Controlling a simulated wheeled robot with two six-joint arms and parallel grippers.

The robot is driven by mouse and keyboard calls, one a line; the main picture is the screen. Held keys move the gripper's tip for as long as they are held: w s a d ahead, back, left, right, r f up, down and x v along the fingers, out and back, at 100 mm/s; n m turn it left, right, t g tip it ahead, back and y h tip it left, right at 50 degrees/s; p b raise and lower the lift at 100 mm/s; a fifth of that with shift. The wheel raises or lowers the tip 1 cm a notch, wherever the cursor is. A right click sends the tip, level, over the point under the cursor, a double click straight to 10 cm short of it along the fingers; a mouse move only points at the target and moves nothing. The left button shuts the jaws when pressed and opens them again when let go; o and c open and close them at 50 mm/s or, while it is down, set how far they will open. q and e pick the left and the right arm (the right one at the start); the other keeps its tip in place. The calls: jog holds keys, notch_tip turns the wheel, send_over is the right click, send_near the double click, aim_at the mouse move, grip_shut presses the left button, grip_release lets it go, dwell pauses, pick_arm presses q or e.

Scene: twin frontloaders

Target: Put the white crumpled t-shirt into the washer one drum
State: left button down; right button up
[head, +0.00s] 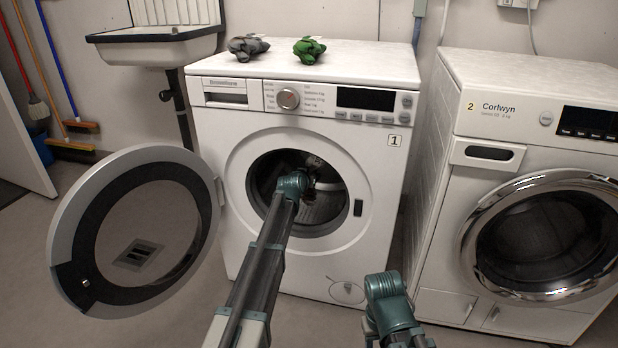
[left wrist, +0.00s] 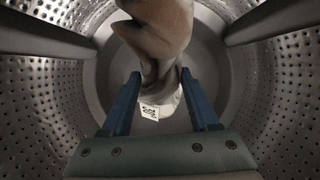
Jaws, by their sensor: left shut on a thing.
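Washer one (head: 235,150), marked with a "1", stands with its round door (head: 65,240) swung wide open to the left. My left arm reaches through the opening into its drum (head: 330,205). My left gripper (head: 313,170) is inside the drum, small and dark in the head view. In the left wrist view, its blue fingers (left wrist: 162,100) are shut on the crumpled t-shirt (left wrist: 160,35), which looks pale greyish in the dim light and carries a small white printed tag. The perforated drum wall surrounds it. My right gripper is not in view; only part of that arm shows.
A grey crumpled cloth (head: 248,46) and a green one (head: 309,49) lie on top of washer one. The Corlwyn machine (head: 465,150), marked "2", stands to the right with its door closed. A sink (head: 155,46) and brooms are at the left.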

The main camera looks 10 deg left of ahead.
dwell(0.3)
pick_arm(q)
jog(key=shift+c, duration=0.3)
grip_release()
jog(key=shift+s+r, duration=0.1)
jog(key=p+v, duration=0.5)
jog(key=v, duration=0.8)
jog(key=shift+s, duration=0.3)
jog(key=shift+r+p, duration=0.2)
jog(key=shift+p, duration=0.1)
